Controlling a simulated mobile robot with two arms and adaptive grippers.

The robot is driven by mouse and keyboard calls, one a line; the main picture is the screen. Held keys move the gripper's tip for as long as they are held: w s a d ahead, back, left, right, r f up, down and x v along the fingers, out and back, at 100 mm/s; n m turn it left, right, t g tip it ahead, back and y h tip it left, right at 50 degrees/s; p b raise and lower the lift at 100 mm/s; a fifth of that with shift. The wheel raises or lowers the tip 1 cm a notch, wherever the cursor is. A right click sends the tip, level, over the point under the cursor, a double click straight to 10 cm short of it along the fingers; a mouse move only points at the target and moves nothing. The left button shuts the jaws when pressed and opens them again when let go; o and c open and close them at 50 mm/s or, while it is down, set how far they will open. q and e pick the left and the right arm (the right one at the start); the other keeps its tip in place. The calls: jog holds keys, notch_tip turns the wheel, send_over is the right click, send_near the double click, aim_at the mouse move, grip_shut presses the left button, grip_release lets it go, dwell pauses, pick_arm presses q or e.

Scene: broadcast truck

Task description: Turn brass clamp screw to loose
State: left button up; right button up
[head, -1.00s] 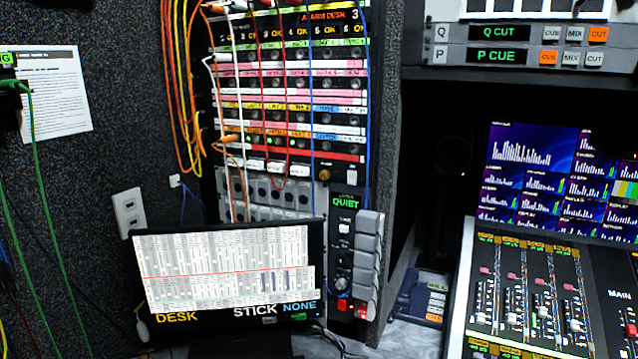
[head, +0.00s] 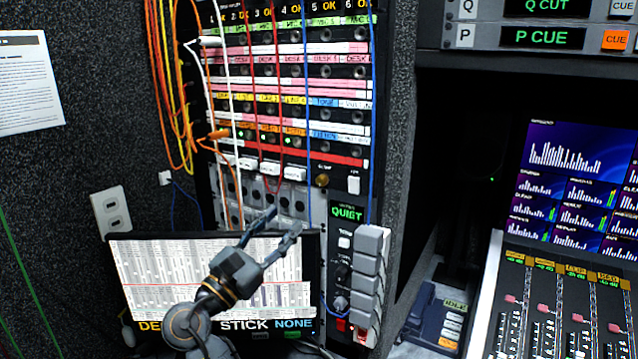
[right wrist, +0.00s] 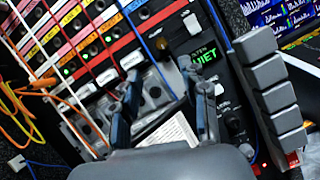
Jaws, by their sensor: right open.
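The brass clamp screw (head: 322,180) is a small round brass knob near the bottom of the patch rack, below the red strip. It also shows in the right wrist view (right wrist: 161,43), beyond the fingertips. My right gripper (head: 282,224) is open and empty, in front of the lower rack and the top of the monitor. In the head view its fingertips are below and left of the screw, apart from it. In the right wrist view the two fingers (right wrist: 161,72) stand apart below the screw. My left gripper is not in view.
Blue (head: 307,130), red, white and orange cables hang across the rack, the blue one just left of the screw. A monitor (head: 125,262) stands below. A QUIET panel (head: 347,212) and a stack of grey blocks (head: 368,270) are at the lower right.

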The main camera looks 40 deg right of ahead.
aim_at(319, 183)
jog(key=p+x, duration=0.2)
jog(key=x, duration=0.8)
jog(key=shift+d, duration=0.2)
jog(key=shift+w+d+r+p, duration=0.1)
jog(key=shift+d+r+p, duration=0.1)
jog(key=shift+d+p, duration=0.3)
jog(key=shift+d, duration=0.2)
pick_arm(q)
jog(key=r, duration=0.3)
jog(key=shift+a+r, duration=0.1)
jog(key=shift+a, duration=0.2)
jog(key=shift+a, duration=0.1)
pick_arm(e)
jog(key=shift+c, duration=0.6)
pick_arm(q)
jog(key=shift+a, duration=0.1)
pick_arm(e)
grip_shut()
